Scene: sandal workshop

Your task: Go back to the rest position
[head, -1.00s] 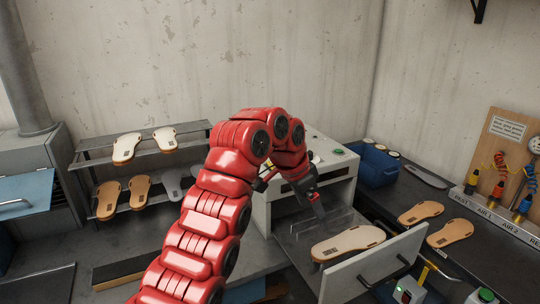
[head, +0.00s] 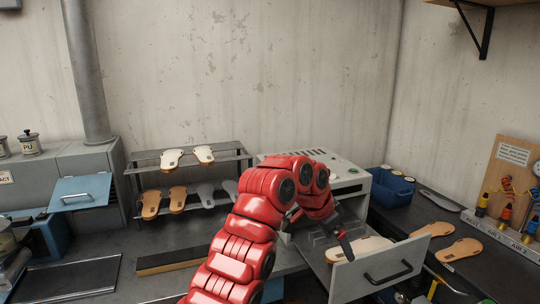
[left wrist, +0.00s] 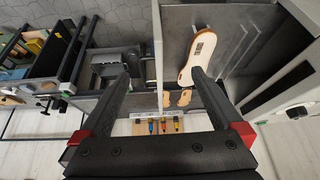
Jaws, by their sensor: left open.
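My left arm comes in from the bottom of the head view and bends over at the machine. Its gripper (head: 341,240) points down over the open drawer (head: 372,274) of the white machine (head: 352,188). In the left wrist view the two black fingers (left wrist: 162,88) stand wide apart with nothing between them. A cream sole (head: 352,246) lies in the drawer, partly hidden by the gripper and the drawer front. It also shows in the left wrist view (left wrist: 198,46), just beyond the fingertips and apart from them. My right gripper is not in view.
A two-level rack (head: 190,173) with several soles stands at the back. Tan soles (head: 460,249) lie on the dark right bench near a blue bin (head: 391,190). A peg board (head: 515,178) with coloured air fittings stands at the right. The dark tray (head: 70,278) at left is empty.

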